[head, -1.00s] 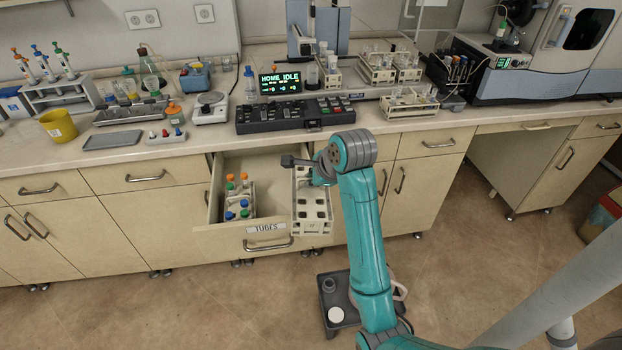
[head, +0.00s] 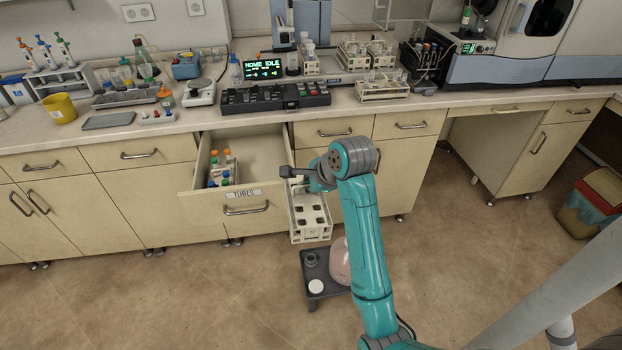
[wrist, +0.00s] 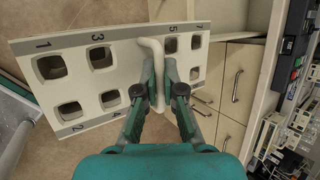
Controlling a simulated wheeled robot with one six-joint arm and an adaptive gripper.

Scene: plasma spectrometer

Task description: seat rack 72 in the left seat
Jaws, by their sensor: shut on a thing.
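My gripper (wrist: 162,75) is shut on the upright handle of a white rack (wrist: 77,85). The rack is a plate with square holes and printed numbers such as 1, 3, 5 and 7. No rack number 72 is readable. In the head view the rack (head: 310,216) hangs below bench height, right of the open drawer, and its holes look empty. My wrist hides part of it there. On the bench, several white racks with vials stand around the sampler, including a left one (head: 309,65) and a front one (head: 383,92). I cannot tell which place is the left seat.
The open drawer (head: 243,203) labelled TUBES holds tubes with orange, green and blue caps. A dark low stool (head: 316,283) stands on the floor below the rack. A control panel (head: 275,97) lies on the bench near its front edge. Floor at the front left is clear.

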